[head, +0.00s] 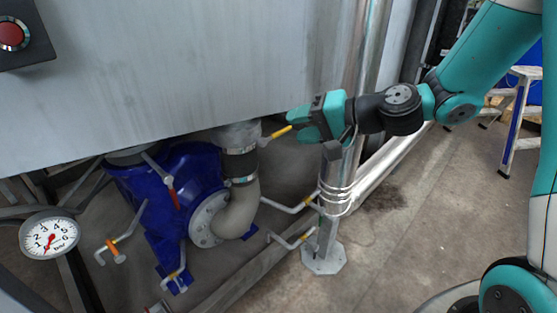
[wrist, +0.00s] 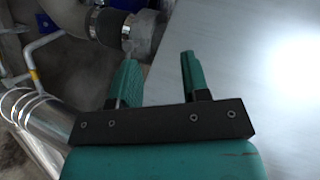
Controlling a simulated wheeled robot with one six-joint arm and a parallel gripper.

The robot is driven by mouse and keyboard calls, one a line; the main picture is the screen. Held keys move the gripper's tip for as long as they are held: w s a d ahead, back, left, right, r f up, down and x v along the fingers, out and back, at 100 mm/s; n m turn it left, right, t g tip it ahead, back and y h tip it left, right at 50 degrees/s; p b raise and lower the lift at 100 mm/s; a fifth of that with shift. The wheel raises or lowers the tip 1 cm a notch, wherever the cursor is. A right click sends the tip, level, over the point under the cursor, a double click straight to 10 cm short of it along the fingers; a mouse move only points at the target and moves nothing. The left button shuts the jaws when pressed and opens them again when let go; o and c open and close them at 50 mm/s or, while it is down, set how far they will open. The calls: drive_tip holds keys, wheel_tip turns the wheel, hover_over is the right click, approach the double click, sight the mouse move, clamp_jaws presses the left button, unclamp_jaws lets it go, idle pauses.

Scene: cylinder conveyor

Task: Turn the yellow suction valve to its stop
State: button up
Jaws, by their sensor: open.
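The yellow suction valve handle (head: 281,132) sticks out to the right from the grey pipe fitting above the blue pump. It slants slightly up to the right. My gripper (head: 298,124) is open at the handle's right end, with its teal fingers above and below the handle tip. I cannot tell whether the tip lies between the fingers or whether they touch it. In the wrist view my gripper (wrist: 158,68) has its two fingers spread apart, with the grey fitting (wrist: 143,30) beyond them. The yellow handle cannot be made out there.
A large grey metal tank (head: 190,65) hangs close above the gripper. The blue pump (head: 170,190) has a red lever (head: 171,187). A steel post (head: 328,220) stands under my arm, beside bent pipes. A pressure gauge (head: 49,235) is at lower left.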

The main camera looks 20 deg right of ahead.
sight(286, 132)
drive_tip(key=w+d+f+m+t+h+b, duration=0.3)
drive_tip(key=w+d+f+m+t+b, duration=0.3)
drive_tip(key=d+f, duration=0.35)
drive_tip(key=shift+m+g, duration=0.4)
drive_tip(key=shift+g, duration=0.1)
drive_tip(key=p+x, duration=0.1)
drive_tip(key=x, duration=1.6)
drive_tip(key=shift+s+a+r+p, duration=0.1)
drive_tip(key=shift+a+r+p, duration=0.15)
drive_tip(key=shift+p, duration=0.1)
clamp_jaws()
